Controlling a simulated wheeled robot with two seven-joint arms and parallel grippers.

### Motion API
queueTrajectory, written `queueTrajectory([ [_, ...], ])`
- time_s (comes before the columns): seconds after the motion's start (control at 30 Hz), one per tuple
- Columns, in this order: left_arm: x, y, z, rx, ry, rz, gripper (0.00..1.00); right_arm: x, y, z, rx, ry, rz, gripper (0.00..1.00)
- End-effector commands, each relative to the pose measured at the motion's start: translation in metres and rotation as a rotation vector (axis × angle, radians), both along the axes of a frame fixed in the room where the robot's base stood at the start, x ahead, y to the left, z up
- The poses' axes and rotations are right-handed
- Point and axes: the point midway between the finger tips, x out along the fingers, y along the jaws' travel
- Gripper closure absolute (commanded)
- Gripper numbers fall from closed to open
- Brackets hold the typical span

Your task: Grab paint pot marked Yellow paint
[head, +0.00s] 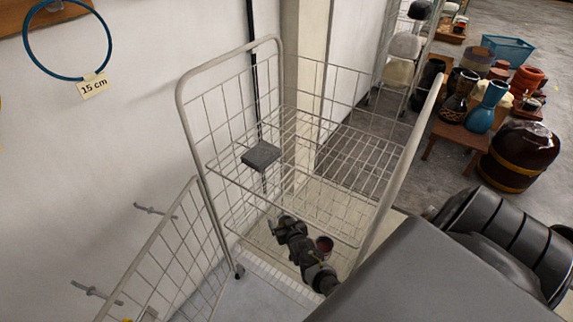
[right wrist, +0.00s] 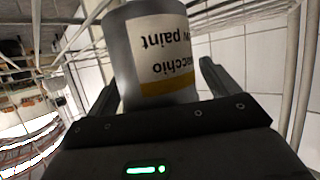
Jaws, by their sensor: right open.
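A grey cylindrical pot (right wrist: 150,45) fills the middle of the right wrist view. Its white label with a yellow band reads upside down, with "w paint" legible and part of the words cut off by the curve. My right gripper (right wrist: 160,88) is open, with one finger on each side of this pot. I cannot tell whether the fingers touch it. In the head view my dark right gripper (head: 284,228) is low inside the wire rack, partly seen through the mesh. My left gripper is not seen.
The wire rack (head: 281,41) has mesh shelves and tall side frames around my right arm. A wire panel (head: 160,250) leans at the left wall. Drums (head: 520,155) and a blue crate (head: 507,49) stand at right.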

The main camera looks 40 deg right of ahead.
Motion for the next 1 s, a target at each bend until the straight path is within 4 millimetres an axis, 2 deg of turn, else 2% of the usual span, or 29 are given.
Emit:
queueTrajectory([
  [0.17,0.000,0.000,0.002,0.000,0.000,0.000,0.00,0.000,0.000,0.001,-0.001,0.001,0.000,0.14],
  [0.57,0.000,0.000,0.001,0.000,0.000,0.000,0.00,-0.001,0.000,0.001,-0.001,0.001,0.000,0.66],
  [0.83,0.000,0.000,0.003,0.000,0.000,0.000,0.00,0.000,0.000,0.003,-0.001,-0.001,0.000,0.67],
  [1.0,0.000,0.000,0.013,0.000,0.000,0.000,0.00,0.000,0.000,0.013,-0.001,-0.001,-0.001,0.67],
])
